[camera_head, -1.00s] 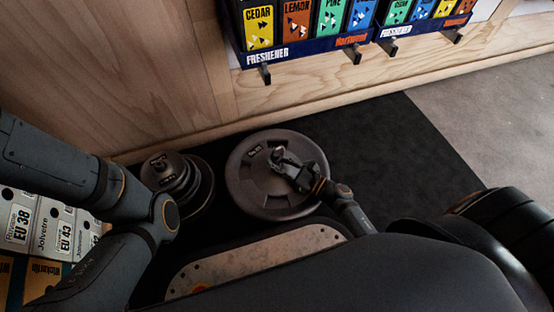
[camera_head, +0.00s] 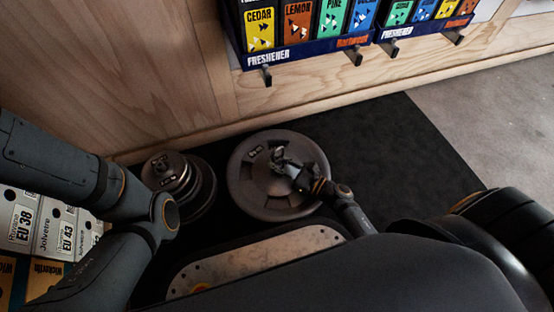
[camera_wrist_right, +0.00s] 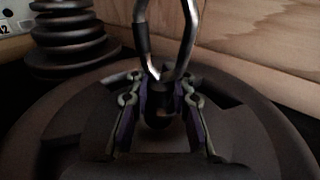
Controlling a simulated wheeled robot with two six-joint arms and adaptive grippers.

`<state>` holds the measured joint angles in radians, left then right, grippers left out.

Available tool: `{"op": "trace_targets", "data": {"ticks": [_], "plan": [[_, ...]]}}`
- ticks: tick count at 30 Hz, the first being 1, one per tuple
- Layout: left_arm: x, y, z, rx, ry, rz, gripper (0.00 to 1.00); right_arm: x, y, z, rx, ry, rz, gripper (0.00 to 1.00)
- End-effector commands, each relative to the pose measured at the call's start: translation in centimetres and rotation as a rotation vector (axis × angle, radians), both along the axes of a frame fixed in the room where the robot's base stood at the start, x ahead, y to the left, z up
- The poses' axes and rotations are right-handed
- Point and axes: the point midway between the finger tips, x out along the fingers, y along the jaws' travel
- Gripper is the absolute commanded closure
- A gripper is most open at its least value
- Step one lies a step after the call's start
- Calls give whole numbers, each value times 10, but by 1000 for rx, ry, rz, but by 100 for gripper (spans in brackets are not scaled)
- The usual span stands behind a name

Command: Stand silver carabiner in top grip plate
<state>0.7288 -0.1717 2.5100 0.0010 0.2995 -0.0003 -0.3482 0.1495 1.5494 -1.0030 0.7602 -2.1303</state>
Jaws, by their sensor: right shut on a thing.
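The silver carabiner (camera_wrist_right: 186,40) rises upright between my right gripper's fingers in the right wrist view. Its upper end runs out of the picture. My right gripper (camera_head: 282,158) is shut on the carabiner's lower part, and it also shows in the right wrist view (camera_wrist_right: 160,108). The top grip plate (camera_head: 247,180) is a large dark round plate with recesses, lying flat below this gripper. I cannot tell whether the carabiner touches the plate. My left arm enters from the left, but its gripper is not visible.
A stack of smaller dark discs (camera_head: 172,171) stands left of the plate. A wooden wall with a rack of fresheners (camera_head: 300,45) is behind. Shoe boxes (camera_head: 50,228) stand at the lower left. The black mat right of the plate is clear.

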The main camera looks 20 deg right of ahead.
Motion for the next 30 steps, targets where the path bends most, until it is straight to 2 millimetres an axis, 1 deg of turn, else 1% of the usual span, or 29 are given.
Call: {"op": "trace_targets", "data": {"ticks": [7, 30], "plan": [[-1, 0, 8, 0, -2, 0, 60, -1, 0, 7, 3, 4, 1, 100], [3, 0, 5, 0, 9, 1, 60, 1, 0, 10, 6, 0, 2, 100]]}}
